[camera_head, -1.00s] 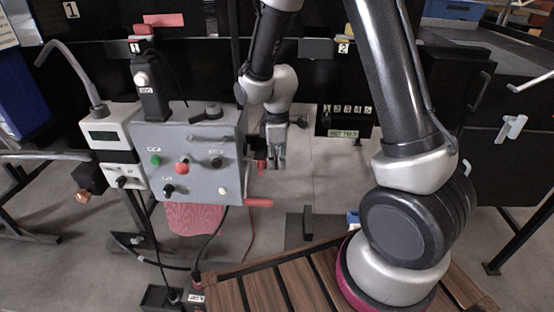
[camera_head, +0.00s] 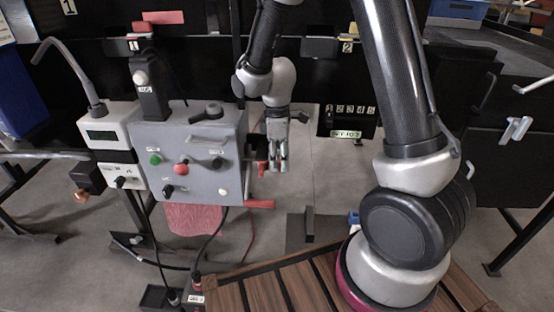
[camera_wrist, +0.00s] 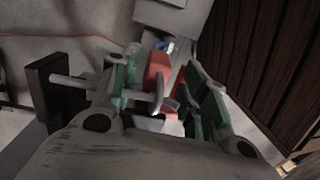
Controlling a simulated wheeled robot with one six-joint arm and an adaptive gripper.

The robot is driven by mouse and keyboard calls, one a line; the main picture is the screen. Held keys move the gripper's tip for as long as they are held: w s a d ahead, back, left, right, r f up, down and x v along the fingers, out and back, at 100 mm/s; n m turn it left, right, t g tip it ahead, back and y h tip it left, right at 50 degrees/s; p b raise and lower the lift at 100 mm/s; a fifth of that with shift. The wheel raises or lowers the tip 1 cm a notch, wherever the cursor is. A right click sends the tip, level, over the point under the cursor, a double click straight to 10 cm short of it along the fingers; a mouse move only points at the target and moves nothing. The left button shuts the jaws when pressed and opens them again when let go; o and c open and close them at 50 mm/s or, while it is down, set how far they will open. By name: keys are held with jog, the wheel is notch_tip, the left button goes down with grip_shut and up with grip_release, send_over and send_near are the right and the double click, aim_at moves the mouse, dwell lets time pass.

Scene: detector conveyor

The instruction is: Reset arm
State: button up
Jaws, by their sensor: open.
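My gripper (camera_head: 279,160) hangs pointing down at the right side of the grey control box (camera_head: 188,135) in the head view. Its fingers are apart, and I see nothing held between them. In the wrist view my gripper (camera_wrist: 165,100) shows its two fingers with a gap between them. A red part (camera_wrist: 157,72) shows beyond the fingers there; whether it touches them I cannot tell. A red handle (camera_head: 259,203) sticks out at the lower right of the box.
The box carries several knobs and buttons, including a red button (camera_head: 182,168). A white unit with a bent grey pipe (camera_head: 68,68) stands to its left. A slatted wooden deck (camera_head: 262,288) lies below. Open grey floor (camera_head: 335,190) shows right of my gripper.

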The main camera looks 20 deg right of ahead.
jog(key=shift+m+t, duration=0.4)
jog(key=shift+t, duration=0.1)
jog(key=r, duration=1.1)
jog(key=shift+w+r, duration=0.2)
jog(key=s+d+r+m+t, duration=0.2)
jog(key=s+d+r+m, duration=0.4)
jog(key=s, duration=0.4)
jog(key=s+d+r+m+t, duration=0.2)
jog(key=s+d+r+m, duration=0.4)
jog(key=s, duration=0.5)
jog(key=shift+s+d+r+m, duration=0.15)
jog(key=shift+d+r+m, duration=0.25)
jog(key=shift+d+r, duration=0.5)
jog(key=shift+f, duration=0.1)
